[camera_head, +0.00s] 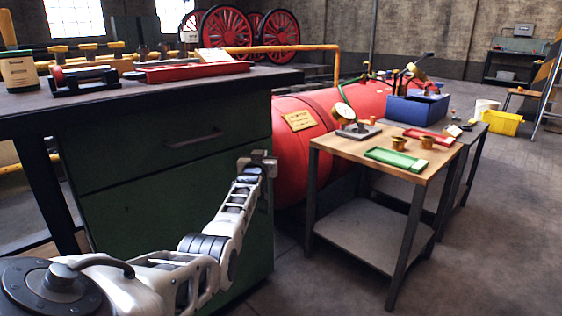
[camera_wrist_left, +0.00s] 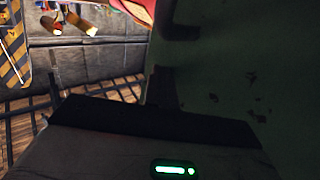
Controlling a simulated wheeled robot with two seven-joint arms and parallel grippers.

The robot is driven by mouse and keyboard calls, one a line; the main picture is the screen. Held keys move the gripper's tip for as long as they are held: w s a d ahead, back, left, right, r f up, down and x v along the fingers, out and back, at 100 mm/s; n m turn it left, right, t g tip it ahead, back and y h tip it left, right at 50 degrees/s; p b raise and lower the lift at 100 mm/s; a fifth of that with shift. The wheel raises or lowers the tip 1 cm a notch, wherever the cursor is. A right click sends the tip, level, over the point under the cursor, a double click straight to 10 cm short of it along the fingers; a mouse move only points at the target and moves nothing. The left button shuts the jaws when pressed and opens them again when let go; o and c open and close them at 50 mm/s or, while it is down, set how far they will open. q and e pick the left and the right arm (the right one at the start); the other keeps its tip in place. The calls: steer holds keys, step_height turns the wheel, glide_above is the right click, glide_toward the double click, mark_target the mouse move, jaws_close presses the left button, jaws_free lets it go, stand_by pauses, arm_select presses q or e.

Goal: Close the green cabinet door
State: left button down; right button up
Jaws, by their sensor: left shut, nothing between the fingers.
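The green cabinet (camera_head: 110,165) stands under the dark bench top at the left of the head view. Its drawer front carries a grey handle, and the green door panel (camera_head: 130,222) below is partly hidden by my left arm. I cannot tell whether the door is ajar. My left gripper (camera_head: 258,162) is shut and empty at the right edge of the cabinet front; whether it touches is unclear. In the left wrist view a dark, scuffed green surface (camera_wrist_left: 240,75) fills the right side, close beside the gripper. My right gripper is not in view.
A red boiler (camera_head: 312,140) lies behind the cabinet. A small wood-topped table (camera_head: 325,142) with a green tray (camera_head: 396,160) and brass parts stands to the right. Tools and a red tray (camera_head: 195,72) lie on the bench top (camera_head: 60,105).

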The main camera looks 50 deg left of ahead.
arm_select(q)
steer(key=shift+d+r+p, duration=0.55)
steer(key=shift+r+p, duration=0.1)
steer(key=shift+p, duration=0.15)
steer(key=d+f+p, duration=0.1)
steer(key=d+p, duration=0.4)
steer(key=d, duration=0.7)
steer(key=shift+d+f, duration=0.15)
steer(key=shift+d, duration=0.25)
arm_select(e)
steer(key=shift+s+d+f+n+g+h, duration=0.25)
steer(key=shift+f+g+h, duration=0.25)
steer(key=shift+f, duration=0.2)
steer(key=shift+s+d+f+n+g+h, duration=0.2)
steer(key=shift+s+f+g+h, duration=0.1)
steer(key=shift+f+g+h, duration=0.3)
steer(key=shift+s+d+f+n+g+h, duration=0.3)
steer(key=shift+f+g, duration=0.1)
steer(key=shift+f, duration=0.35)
arm_select(q)
steer(key=shift+s+p, duration=0.1)
steer(key=shift+p, duration=0.2)
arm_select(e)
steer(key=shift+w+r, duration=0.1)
